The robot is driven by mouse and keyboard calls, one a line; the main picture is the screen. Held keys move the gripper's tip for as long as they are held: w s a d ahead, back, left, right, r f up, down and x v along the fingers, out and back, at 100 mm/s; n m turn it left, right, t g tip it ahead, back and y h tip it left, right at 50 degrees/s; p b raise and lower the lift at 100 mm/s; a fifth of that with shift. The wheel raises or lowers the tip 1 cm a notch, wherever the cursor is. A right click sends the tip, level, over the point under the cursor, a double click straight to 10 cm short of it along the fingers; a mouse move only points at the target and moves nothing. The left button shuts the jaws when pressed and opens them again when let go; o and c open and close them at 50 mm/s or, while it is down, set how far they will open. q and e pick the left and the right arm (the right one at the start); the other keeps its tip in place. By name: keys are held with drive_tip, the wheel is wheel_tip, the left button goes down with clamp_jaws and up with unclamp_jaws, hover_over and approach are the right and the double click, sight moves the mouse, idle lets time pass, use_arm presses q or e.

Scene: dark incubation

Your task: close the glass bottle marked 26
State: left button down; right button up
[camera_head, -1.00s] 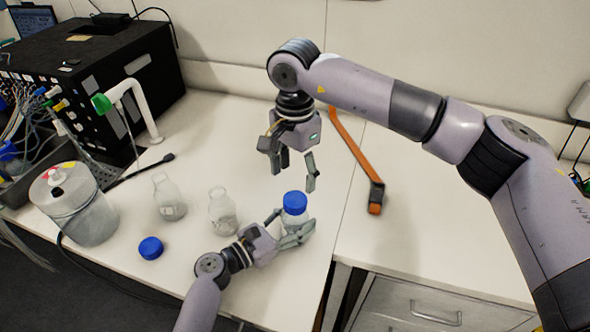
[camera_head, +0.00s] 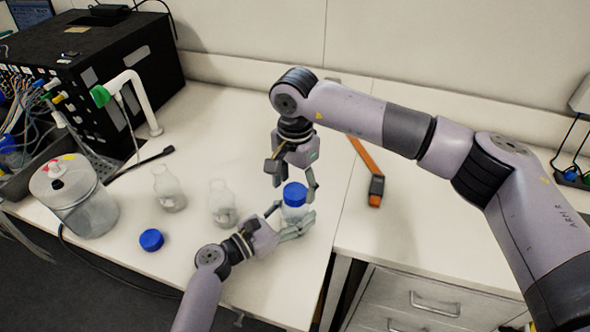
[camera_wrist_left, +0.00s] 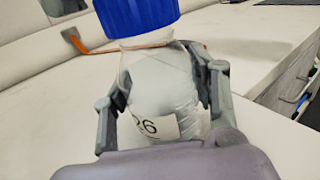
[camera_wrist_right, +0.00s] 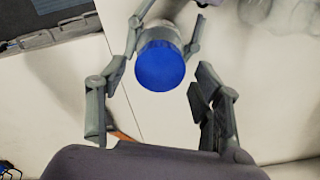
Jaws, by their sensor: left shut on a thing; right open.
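The glass bottle marked 26 (camera_wrist_left: 150,95) stands upright near the table's front edge, with a blue cap (camera_head: 295,194) on its top. The label shows in the left wrist view, partly cut by the gripper. My left gripper (camera_head: 290,222) is shut around the bottle's body from the side, a finger on each side. My right gripper (camera_head: 292,184) is open and points down over the bottle, its fingers around the cap's sides with gaps. In the right wrist view the cap (camera_wrist_right: 160,66) lies ahead between the open fingers (camera_wrist_right: 155,90). Whether the cap is fully seated I cannot tell.
Two uncapped glass bottles (camera_head: 168,190) (camera_head: 222,203) stand left of the grippers. A loose blue cap (camera_head: 151,239) lies before them. A lidded jar (camera_head: 75,195) and a black device (camera_head: 85,85) stand farther left. An orange-handled tool (camera_head: 370,170) lies behind, to the right.

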drive_tip(key=shift+f, duration=0.85)
drive_tip(key=c, duration=1.2)
drive_tip(key=m, duration=0.3)
drive_tip(key=shift+m, duration=0.3)
drive_tip(key=m, duration=0.3)
drive_tip(key=shift+m, duration=0.4)
drive_tip(key=m, duration=0.5)
drive_tip(key=shift+m, duration=0.3)
drive_tip(key=m, duration=0.5)
drive_tip(key=shift+m, duration=0.3)
drive_tip(key=m, duration=0.5)
drive_tip(key=shift+m, duration=0.4)
drive_tip(key=o, duration=1.4)
drive_tip(key=shift+c, duration=0.2)
